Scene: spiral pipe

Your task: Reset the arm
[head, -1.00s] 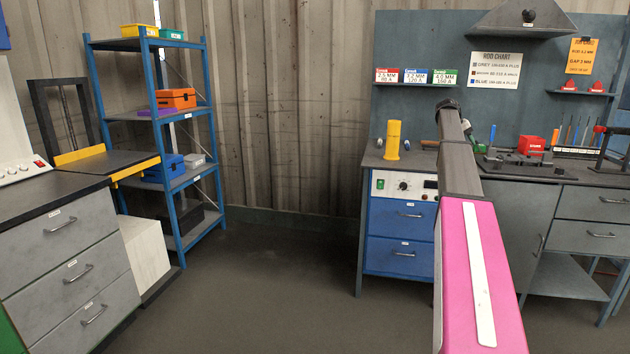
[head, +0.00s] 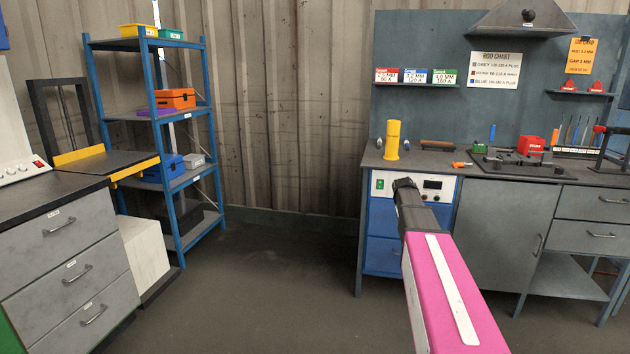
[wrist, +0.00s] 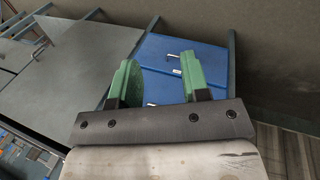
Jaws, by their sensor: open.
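My arm, with its pink link, reaches forward from the lower right in the head view. Its end stands in front of the blue welding cabinet (head: 385,222), below the bench top; my gripper's fingers cannot be made out there. In the wrist view my gripper (wrist: 160,85) shows two green fingers spread wide apart with nothing between them. Behind the fingers are the blue drawers (wrist: 180,62) and a grey cabinet door (wrist: 75,50), which I do not appear to touch.
The workbench (head: 505,172) at the right holds a yellow cylinder (head: 393,140), a red box (head: 531,144) and a dark fixture (head: 520,161). A blue shelf rack (head: 178,205) and grey drawers (head: 70,265) stand at the left. The floor between (head: 270,270) is clear.

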